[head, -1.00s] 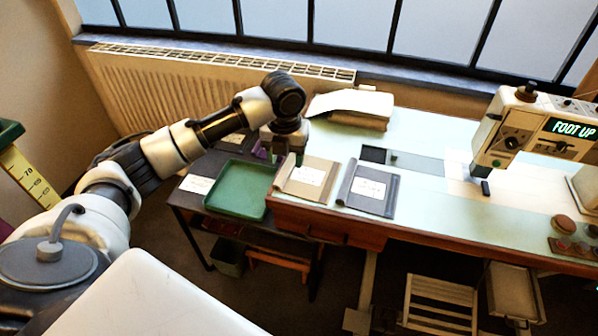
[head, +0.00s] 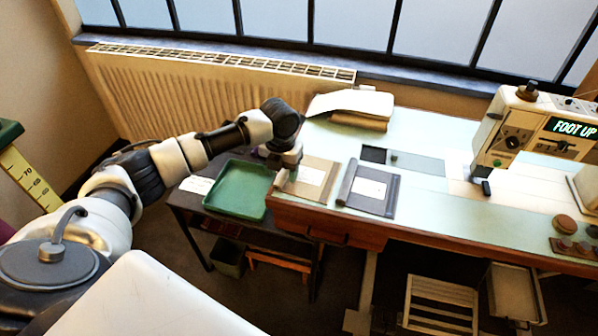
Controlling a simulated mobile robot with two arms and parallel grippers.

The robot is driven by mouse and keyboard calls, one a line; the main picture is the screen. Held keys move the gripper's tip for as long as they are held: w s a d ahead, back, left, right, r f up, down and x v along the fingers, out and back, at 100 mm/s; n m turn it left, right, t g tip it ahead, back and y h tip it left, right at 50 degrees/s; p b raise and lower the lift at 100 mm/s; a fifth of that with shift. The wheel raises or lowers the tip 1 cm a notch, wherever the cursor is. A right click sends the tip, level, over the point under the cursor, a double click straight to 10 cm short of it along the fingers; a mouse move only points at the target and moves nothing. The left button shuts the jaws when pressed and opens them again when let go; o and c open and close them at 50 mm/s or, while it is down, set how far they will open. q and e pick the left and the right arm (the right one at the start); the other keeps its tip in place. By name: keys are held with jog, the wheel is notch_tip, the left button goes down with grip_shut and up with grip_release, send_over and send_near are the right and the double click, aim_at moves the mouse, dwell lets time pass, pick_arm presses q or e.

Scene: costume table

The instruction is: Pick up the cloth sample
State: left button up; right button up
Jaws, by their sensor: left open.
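Two folded cloth samples with white labels lie side by side on the pale green table's left end: a tan one (head: 326,168) and a dark grey one (head: 377,204). My left gripper (head: 284,178) is open and points down at the left edge of the tan sample. The gripper and wrist hide part of that edge. I cannot tell whether the fingers touch the cloth. My right gripper is not in view.
A green tray (head: 237,211) sits on a lower dark stand to the left. A stack of folded cloth (head: 352,106) lies behind the samples. A sewing machine (head: 528,140) stands at the right. A dark patch and a grey sheet lie between.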

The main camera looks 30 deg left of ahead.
pick_arm(q)
jog(key=shift+f, duration=0.2)
jog(key=c, duration=0.9)
jog(key=shift+r, duration=0.1)
grip_shut()
jog(key=shift+r, duration=0.1)
